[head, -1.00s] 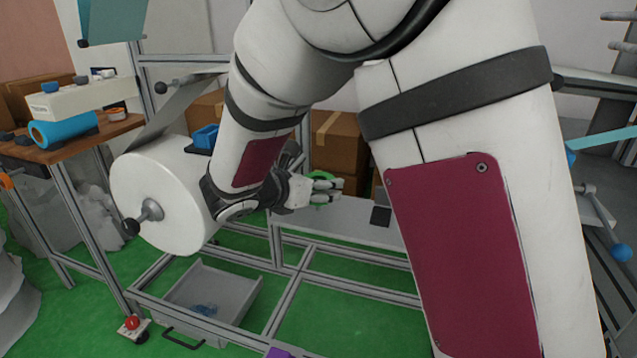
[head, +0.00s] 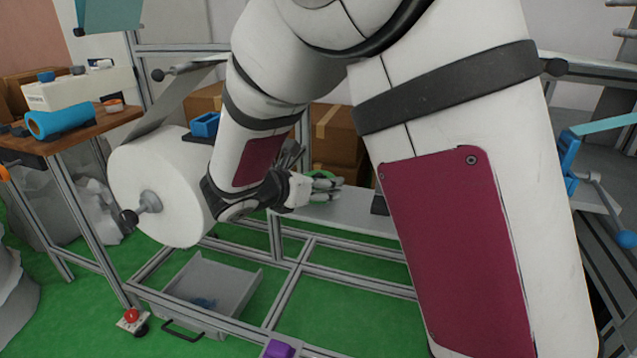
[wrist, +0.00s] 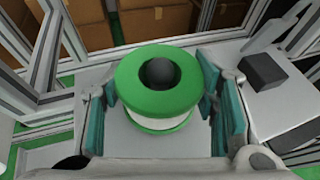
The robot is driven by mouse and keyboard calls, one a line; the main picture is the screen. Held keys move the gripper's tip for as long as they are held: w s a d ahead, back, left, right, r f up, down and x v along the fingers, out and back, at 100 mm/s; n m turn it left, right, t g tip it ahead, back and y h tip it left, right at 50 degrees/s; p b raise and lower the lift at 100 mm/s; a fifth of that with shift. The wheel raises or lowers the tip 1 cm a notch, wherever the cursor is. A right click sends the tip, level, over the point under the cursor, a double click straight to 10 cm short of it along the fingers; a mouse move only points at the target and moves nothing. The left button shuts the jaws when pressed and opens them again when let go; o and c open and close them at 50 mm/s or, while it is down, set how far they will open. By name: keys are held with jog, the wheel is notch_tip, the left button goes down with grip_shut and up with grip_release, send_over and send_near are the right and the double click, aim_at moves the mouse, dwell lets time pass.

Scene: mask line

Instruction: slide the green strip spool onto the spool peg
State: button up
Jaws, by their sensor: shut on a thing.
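The green strip spool (wrist: 142,85) sits between the two teal finger pads of my gripper (wrist: 160,105) in the wrist view. Its green flange faces the camera, with a paler band beneath. A dark round shape fills its centre; I cannot tell whether it is a hole or a knob. My gripper is shut on the spool, over a pale grey shelf. In the head view my gripper (head: 325,187) is partly behind my forearm, and the spool is mostly hidden by the fingers. I cannot make out the spool peg for certain in either view.
A black block (wrist: 263,72) stands on the shelf (head: 352,215) to the right of the gripper. A large white roll (head: 150,195) is left of my forearm, with cardboard boxes (head: 340,135) behind. An open drawer (head: 215,285) lies below. A blue bracket (head: 568,165) is at the right.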

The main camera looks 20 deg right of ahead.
jog(key=shift+f, duration=0.25)
jog(key=o, duration=1.3)
jog(key=shift+c, duration=0.2)
